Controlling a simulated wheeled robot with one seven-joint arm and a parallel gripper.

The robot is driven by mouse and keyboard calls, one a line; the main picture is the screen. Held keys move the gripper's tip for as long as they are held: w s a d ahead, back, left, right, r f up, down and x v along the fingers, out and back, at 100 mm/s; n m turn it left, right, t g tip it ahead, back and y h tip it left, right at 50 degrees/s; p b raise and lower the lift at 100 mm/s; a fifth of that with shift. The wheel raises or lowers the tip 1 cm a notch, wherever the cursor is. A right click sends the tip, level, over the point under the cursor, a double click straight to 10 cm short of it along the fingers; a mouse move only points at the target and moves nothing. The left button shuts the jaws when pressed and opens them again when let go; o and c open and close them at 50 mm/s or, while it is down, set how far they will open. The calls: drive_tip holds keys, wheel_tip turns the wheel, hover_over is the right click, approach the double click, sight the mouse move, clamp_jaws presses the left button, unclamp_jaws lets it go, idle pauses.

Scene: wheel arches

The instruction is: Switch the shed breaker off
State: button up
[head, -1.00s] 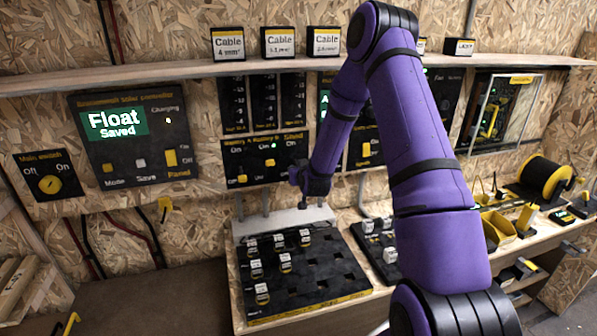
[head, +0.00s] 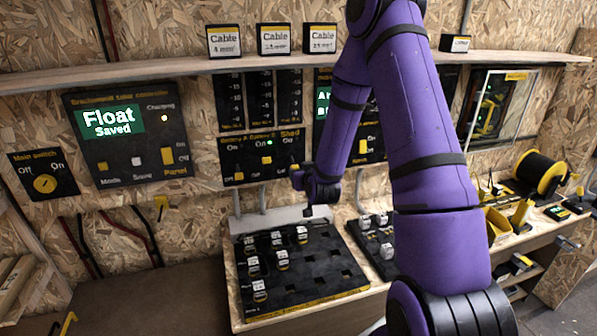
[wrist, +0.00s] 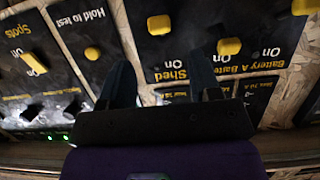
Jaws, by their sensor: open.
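The breaker panel (head: 251,150) with Battery A, Battery B and Shed labels is on the wall below the shelf. In the upside-down wrist view, the yellow shed breaker (wrist: 159,25) shows beyond the Shed label, clear of my fingers. My gripper (head: 297,177) is by the lower right of this panel and partly covers the shed column in the head view. In the wrist view my gripper (wrist: 163,88) is open, its two dark fingers apart with nothing held between them. I cannot tell whether it touches the panel, or the breaker's exact setting.
The yellow Battery B breaker (wrist: 229,46) is close beside the shed one. A black slotted board (head: 335,262) with several small labelled pieces lies on the bench below. The shelf (head: 180,69) runs above the panels. The solar controller (head: 128,137) is to the left.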

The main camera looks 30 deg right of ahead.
drive_tip(key=shift+v, duration=1)
